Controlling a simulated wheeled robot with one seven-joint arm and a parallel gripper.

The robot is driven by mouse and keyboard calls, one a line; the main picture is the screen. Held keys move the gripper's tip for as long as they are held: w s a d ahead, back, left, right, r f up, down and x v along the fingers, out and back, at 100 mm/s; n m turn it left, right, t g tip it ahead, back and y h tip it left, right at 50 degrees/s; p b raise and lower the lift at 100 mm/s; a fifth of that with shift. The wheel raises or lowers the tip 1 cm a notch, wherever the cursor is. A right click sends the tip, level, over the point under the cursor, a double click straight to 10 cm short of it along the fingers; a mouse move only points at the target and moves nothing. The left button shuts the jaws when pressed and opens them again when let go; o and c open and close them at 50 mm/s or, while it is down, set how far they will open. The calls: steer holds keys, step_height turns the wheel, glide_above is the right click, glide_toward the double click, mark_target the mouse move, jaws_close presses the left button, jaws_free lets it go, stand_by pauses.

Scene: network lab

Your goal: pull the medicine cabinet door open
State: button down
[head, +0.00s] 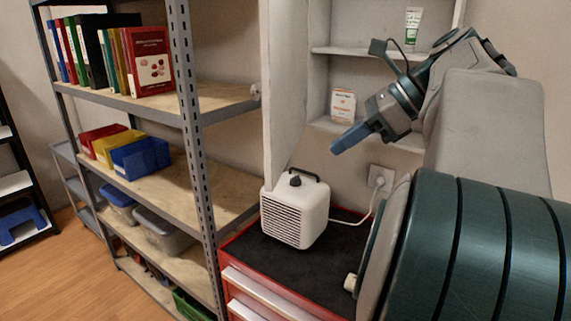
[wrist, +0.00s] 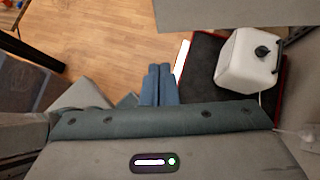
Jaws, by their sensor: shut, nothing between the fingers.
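The medicine cabinet (head: 318,70) is white and stands open in the head view, with its shelves showing. Its door (head: 284,100) is swung out on the left side, seen nearly edge-on, with a small knob (head: 256,92) near its outer edge. My gripper (head: 338,146) is in front of the cabinet opening, right of the door and apart from it. Its blue fingers are together and empty, and they also show side by side in the wrist view (wrist: 159,70). A pale flat panel at the top of the wrist view may be the door.
A white heater (head: 296,210) stands on the black-topped red tool chest (head: 242,238) below my gripper; its cord runs to a wall outlet (head: 381,176). A metal shelving unit (head: 187,130) with binders and bins stands left. The cabinet holds a tube (head: 412,28) and a small box (head: 343,104).

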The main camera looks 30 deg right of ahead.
mark_target(273, 175)
steer(key=x, duration=0.3)
steer(key=a+r+x, duration=0.1)
steer(key=x, duration=0.2)
steer(key=w+p+x, duration=0.1)
steer(key=x, duration=0.3)
steer(key=shift+a+r, duration=0.15)
steer(key=shift+r, duration=0.2)
steer(key=shift+w+a, duration=0.3)
